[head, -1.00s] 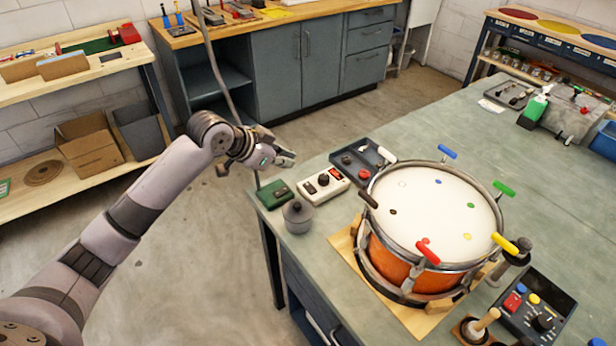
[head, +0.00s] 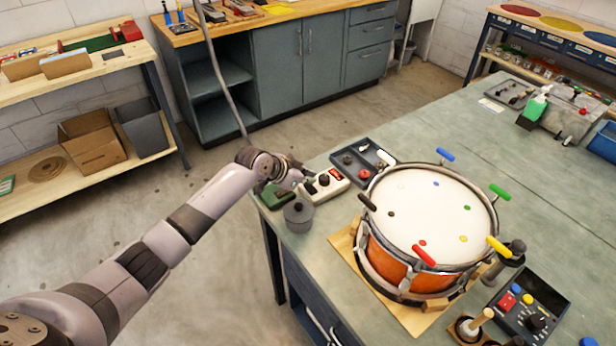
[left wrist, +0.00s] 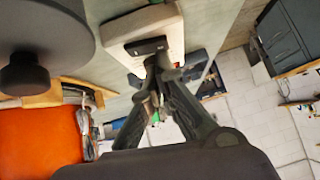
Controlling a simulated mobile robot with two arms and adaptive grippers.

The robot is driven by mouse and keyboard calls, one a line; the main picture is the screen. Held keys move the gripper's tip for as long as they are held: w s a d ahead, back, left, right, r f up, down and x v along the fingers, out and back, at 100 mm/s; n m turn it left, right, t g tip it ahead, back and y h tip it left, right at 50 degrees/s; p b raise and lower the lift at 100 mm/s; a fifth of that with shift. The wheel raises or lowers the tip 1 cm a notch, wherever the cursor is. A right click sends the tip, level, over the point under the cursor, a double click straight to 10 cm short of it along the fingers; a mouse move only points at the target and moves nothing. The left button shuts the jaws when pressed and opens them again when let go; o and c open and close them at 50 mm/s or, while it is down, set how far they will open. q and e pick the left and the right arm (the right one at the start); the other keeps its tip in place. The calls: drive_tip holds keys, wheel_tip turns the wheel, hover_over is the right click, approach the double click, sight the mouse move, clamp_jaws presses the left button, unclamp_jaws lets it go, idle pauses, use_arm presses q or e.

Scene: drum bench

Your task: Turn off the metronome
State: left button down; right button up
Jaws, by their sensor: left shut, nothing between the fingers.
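A cream box with a black knob and a red switch, likely the metronome (head: 327,184), lies on the bench's near left corner. It fills the top of the left wrist view (left wrist: 165,22), where a dark slot shows on its side. My left gripper (head: 296,184) is shut and empty at the box's left end. In the left wrist view its fingertips (left wrist: 152,82) are close to the slotted side; I cannot tell if they touch. The red switch is not visible in the wrist view. My right gripper is not in view.
A green box (head: 272,198) lies partly behind my gripper. A grey lidded pot (head: 298,216) stands in front of it. A dark tray (head: 350,158) is behind the cream box. The orange drum (head: 390,262) stands to the right.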

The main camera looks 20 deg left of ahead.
use_arm(q)
drive_tip(key=shift+f, duration=0.1)
drive_tip(key=shift+w+a+f+b, duration=0.15)
drive_tip(key=shift+f+b, duration=0.35)
drive_tip(key=shift+b, duration=0.1)
drive_tip(key=shift+r, duration=0.2)
drive_tip(key=shift+p, duration=0.3)
